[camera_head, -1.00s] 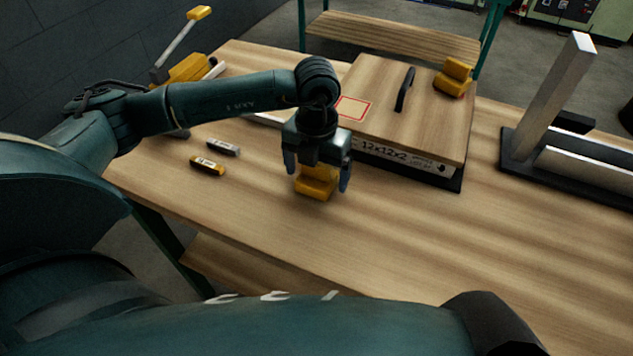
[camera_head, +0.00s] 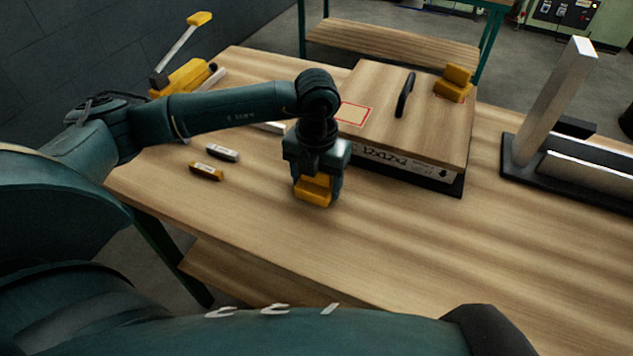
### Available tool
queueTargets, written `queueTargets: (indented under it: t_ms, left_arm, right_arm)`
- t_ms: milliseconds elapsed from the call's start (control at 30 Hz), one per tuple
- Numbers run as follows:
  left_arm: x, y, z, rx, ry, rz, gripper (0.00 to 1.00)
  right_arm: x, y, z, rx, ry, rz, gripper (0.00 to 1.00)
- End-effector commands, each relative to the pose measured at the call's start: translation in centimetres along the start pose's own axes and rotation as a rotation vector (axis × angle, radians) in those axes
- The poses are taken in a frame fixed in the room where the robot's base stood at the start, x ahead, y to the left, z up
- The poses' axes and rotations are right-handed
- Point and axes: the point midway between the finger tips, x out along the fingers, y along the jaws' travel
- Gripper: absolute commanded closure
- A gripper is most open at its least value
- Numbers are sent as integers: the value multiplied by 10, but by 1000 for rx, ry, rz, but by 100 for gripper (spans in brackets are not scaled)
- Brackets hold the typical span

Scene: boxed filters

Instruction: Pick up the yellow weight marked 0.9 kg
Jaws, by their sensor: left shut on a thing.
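A yellow weight (camera_head: 313,190) is on the wooden table in front of the filter box, under my left gripper (camera_head: 317,188). My left gripper points down and is shut on this yellow weight, with its fingers at the weight's sides. The mark on the weight cannot be read, and its upper part is hidden by the gripper. A second yellow weight (camera_head: 454,84) stands on the far right part of the wooden board on top of the box. My right gripper is not in view.
The filter box (camera_head: 405,160) has a wooden board with a black handle (camera_head: 405,95) and a red-outlined square (camera_head: 353,114). Two small markers (camera_head: 206,172) lie to the left. A yellow lever tool (camera_head: 185,75) is at the back left. A metal stand (camera_head: 550,105) is at the right. The front table is clear.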

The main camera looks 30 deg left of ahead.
Motion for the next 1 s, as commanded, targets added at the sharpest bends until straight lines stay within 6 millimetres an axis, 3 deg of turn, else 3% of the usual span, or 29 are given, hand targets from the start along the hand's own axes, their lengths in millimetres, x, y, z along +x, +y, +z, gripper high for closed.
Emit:
queueTargets:
  t_ms: [300,567,800,1000]
  left_arm:
    - [-2,0,1,0,-5,-2,91]
    - [-7,0,1,0,-5,-3,91]
    - [-46,0,2,-1,-7,-3,91]
    - [-81,0,1,0,-6,-2,91]
  right_arm:
    - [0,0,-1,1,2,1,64]
    - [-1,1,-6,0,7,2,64]
    - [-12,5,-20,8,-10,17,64]
    - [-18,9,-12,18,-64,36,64]
